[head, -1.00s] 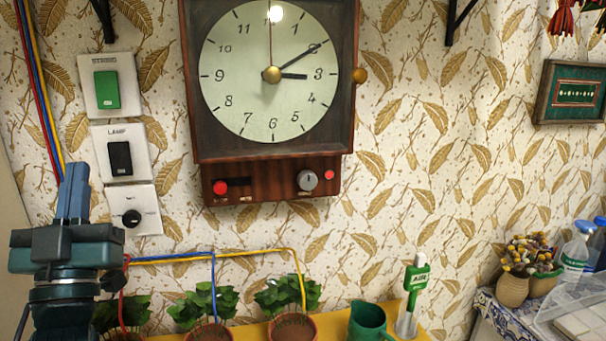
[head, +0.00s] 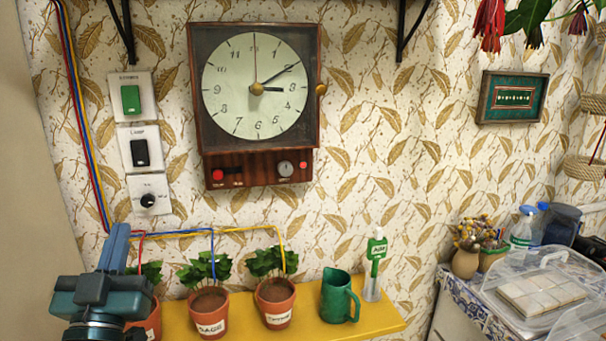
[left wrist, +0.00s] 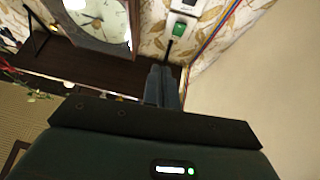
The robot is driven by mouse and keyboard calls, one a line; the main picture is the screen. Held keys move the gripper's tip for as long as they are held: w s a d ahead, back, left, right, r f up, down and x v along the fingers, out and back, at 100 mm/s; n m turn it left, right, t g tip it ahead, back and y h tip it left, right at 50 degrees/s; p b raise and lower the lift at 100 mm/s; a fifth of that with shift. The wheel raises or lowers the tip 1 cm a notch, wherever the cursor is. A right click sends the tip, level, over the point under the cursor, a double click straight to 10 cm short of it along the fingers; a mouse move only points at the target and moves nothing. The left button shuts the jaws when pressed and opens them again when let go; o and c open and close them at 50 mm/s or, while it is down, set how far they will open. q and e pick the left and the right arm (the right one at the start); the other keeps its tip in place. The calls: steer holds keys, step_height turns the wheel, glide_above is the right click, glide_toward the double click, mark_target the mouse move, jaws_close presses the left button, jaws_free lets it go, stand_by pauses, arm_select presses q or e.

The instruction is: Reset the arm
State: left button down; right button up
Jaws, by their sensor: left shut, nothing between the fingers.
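My left gripper (head: 117,243) is at the lower left of the head view, in front of the wall and the left end of the yellow shelf. Its fingers point up and are closed together with nothing between them. In the left wrist view the shut fingers (left wrist: 162,87) show at the middle, below the green switch (left wrist: 180,29). The wall clock (head: 256,88) hangs well to the right of the gripper in the head view. My right gripper is not in view.
Potted plants (head: 208,300) and a green jug (head: 339,295) stand on the yellow shelf (head: 385,318). Switch panels (head: 148,195) are on the wall above the gripper. A clear plastic box (head: 545,290) is on the right counter. Coloured wires run down the wall at left.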

arm_select(q)
steer(key=s+d+f+m+g+h, duration=0.1)
steer(key=d+f+g, duration=0.15)
steer(key=f, duration=0.55)
steer(key=s+d+f+m+g+h+p, duration=0.1)
steer(key=d+f+g+h, duration=0.15)
steer(key=f, duration=0.55)
steer(key=s+d+f+g+h, duration=0.1)
steer(key=d+f+g, duration=0.15)
steer(key=f, duration=0.45)
steer(key=s+d+f+g, duration=0.2)
steer(key=s+f+g, duration=0.1)
steer(key=s+f, duration=0.3)
steer(key=s+d+f+m+g+h, duration=0.1)
steer(key=s+d+f+g, duration=0.1)
steer(key=s+f, duration=0.5)
step_height(320, 180, down, 2)
steer(key=shift+d+f+m+g+p, duration=0.15)
steer(key=shift+d+m+g+p, duration=0.15)
steer(key=shift+g, duration=0.35)
steer(key=shift+h, duration=0.25)
